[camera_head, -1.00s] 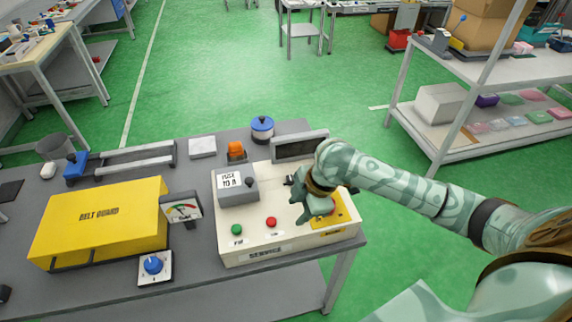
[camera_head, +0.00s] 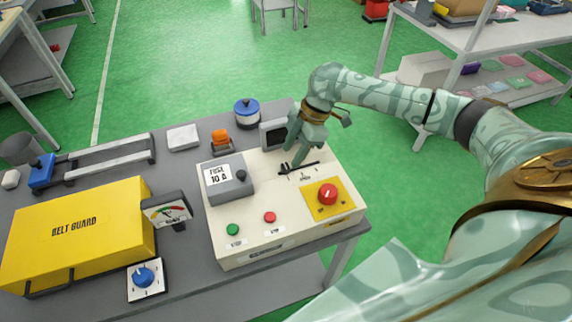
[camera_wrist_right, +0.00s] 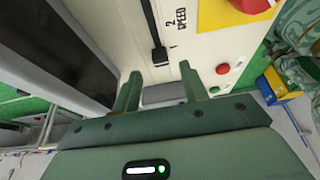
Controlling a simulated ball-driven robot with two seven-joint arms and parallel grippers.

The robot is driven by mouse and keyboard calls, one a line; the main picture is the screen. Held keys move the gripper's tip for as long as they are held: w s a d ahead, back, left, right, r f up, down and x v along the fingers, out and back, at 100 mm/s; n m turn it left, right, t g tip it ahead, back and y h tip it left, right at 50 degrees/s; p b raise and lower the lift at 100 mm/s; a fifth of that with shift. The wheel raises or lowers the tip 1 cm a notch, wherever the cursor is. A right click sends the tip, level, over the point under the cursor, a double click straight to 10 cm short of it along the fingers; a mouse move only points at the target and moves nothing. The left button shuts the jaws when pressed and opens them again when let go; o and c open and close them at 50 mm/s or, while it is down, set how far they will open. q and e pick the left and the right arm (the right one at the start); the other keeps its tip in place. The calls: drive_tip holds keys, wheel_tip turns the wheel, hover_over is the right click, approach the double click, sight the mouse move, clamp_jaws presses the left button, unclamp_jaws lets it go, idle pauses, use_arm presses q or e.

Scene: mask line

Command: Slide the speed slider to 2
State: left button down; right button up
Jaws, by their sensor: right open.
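The speed slider's black knob (camera_wrist_right: 159,56) sits at the end of its dark slot by the mark 1 in the right wrist view. The 2 and the word SPEED are printed further along the slot. In the head view the slot (camera_head: 306,168) lies on the cream control panel (camera_head: 290,243), partly hidden by my right gripper (camera_head: 292,163). My right gripper is open and empty; its two fingers (camera_wrist_right: 160,88) also show in the right wrist view. The knob appears ahead of the gap between them, and I cannot tell whether they touch it. My left gripper is out of view.
A red knob on a yellow plate (camera_head: 327,194) is right of the slot. A grey fuse box (camera_head: 228,188), green button (camera_head: 233,229) and red button (camera_head: 270,217) share the panel. A dark screen (camera_head: 273,134) stands behind. The yellow belt guard (camera_head: 78,230) is left.

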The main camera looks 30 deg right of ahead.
sight(287, 165)
drive_tip(key=b+x, duration=0.1)
drive_tip(key=x, duration=0.3)
drive_tip(key=shift+a+f, duration=0.1)
drive_tip(key=shift+f, duration=0.2)
clamp_jaws()
drive_tip(key=d+p, duration=0.1)
drive_tip(key=d, duration=0.2)
drive_tip(key=shift+s+d+r+p, duration=0.15)
drive_tip(key=shift+s+d+p, duration=0.05)
drive_tip(key=shift+s+p, duration=0.2)
drive_tip(key=shift+d, duration=0.3)
unclamp_jaws()
drive_tip(key=shift+a, duration=0.1)
